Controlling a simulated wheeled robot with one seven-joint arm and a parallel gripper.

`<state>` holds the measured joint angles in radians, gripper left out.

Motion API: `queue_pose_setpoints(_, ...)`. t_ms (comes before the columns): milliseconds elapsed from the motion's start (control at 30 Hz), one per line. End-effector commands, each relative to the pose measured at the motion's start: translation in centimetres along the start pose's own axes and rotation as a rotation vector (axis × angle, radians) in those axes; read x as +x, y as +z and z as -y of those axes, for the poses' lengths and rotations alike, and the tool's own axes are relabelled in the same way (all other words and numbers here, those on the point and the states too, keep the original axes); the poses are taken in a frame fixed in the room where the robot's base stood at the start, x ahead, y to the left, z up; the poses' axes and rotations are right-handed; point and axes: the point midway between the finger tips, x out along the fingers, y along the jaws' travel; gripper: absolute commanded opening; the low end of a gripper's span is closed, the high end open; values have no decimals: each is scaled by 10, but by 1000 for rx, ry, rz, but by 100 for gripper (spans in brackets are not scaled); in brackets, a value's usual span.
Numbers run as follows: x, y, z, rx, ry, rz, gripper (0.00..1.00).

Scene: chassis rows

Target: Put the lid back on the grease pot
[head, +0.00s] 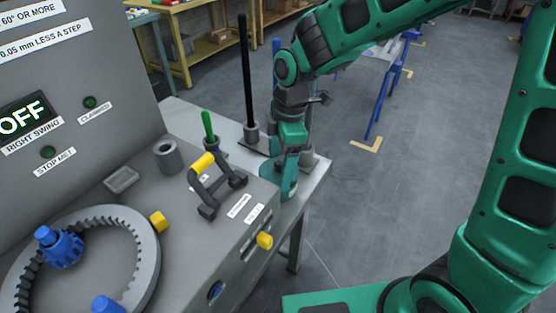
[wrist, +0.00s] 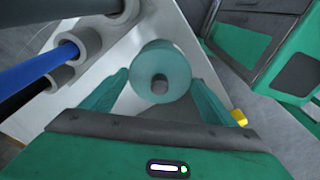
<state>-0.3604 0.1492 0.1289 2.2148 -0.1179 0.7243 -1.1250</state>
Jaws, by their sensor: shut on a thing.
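My gripper (head: 285,188) is low over the right end of the light bench top, beside the grey machine. In the wrist view the gripper (wrist: 158,92) has its fingers on either side of a round teal-grey piece with a darker grey knob, which looks like the lid (wrist: 160,60). It is held between them. A grey cylinder (head: 308,160), probably the grease pot, stands just behind my gripper and is partly hidden by it. I cannot tell whether lid and pot touch.
A black rod (head: 246,75) and a blue rod (wrist: 45,65) stand upright in grey holders close to my gripper. A green-handled tool (head: 208,125) and a yellow-gripped handle (head: 203,163) are to the left. Open floor lies right of the bench.

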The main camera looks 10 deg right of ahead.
Motion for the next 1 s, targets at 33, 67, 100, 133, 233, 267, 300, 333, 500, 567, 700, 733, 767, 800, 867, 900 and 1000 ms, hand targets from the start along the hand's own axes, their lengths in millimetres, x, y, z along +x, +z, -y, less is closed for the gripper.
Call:
queue_pose_setpoints(33,1,0,0,0,0,0,58)
queue_pose_setpoints(67,2,0,0,0,0,0,58)
queue_pose_setpoints(100,2,0,0,0,0,0,58)
queue_pose_setpoints(133,3,0,0,0,0,0,58)
queue_pose_setpoints(233,4,1,0,0,0,0,58)
queue_pose_setpoints(267,5,1,0,0,0,0,58)
queue_pose_setpoints(300,6,1,0,0,0,0,58)
queue_pose_setpoints(333,6,1,0,0,-1,0,58)
queue_pose_setpoints(500,8,1,0,0,0,0,58)
queue_pose_setpoints(567,9,1,0,0,0,0,58)
queue_pose_setpoints(700,9,1,0,0,0,0,58)
queue_pose_setpoints(733,9,1,0,0,0,0,58)
queue_pose_setpoints(767,9,1,0,0,0,0,58)
queue_pose_setpoints(800,9,1,0,0,0,0,58)
queue_pose_setpoints(867,9,1,0,0,0,0,58)
queue_pose_setpoints(900,9,1,0,0,0,0,58)
queue_pose_setpoints(1000,10,1,0,0,0,0,58)
